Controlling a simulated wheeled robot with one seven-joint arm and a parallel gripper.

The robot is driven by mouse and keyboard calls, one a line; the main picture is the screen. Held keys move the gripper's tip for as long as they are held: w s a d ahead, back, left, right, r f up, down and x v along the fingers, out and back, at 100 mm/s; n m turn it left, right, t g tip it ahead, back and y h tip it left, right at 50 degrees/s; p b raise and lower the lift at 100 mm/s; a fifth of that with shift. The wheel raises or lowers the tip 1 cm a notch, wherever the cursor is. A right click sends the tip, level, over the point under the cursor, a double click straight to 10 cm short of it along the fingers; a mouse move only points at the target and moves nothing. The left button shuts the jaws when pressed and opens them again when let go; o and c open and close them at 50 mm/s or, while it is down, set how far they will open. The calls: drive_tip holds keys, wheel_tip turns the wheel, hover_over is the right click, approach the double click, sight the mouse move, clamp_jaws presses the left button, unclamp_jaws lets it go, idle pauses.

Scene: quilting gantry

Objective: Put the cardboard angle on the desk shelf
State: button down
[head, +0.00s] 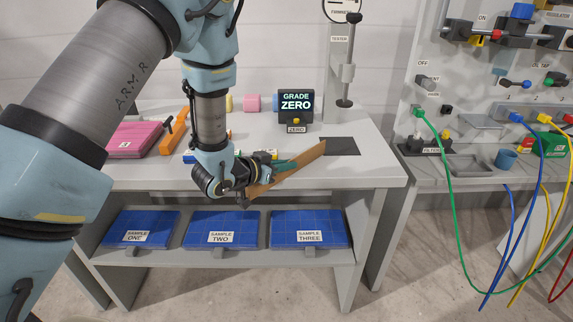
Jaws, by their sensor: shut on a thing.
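The cardboard angle (303,160) is a long brown strip in the head view, tilted up to the right. My gripper (284,166) is shut on it and holds it over the front edge of the grey desk (368,165). My wrist hides part of the desk top behind it. The desk shelf (320,257) is the lower level under the desk top, below my gripper. Three blue gridded panels labelled SAMPLE ONE (140,228), SAMPLE TWO (221,229) and SAMPLE THREE (297,228) stand on it.
A dark display reading GRADE ZERO (296,104) and a tester stand (345,75) are on the desk. A side bench with green, blue and yellow cables (450,200) is at the right.

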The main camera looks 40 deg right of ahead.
drive_tip(key=c, duration=1)
unclamp_jaws()
drive_tip(key=shift+r, duration=0.2)
drive_tip(key=b+v, duration=0.3)
drive_tip(key=v, duration=0.9)
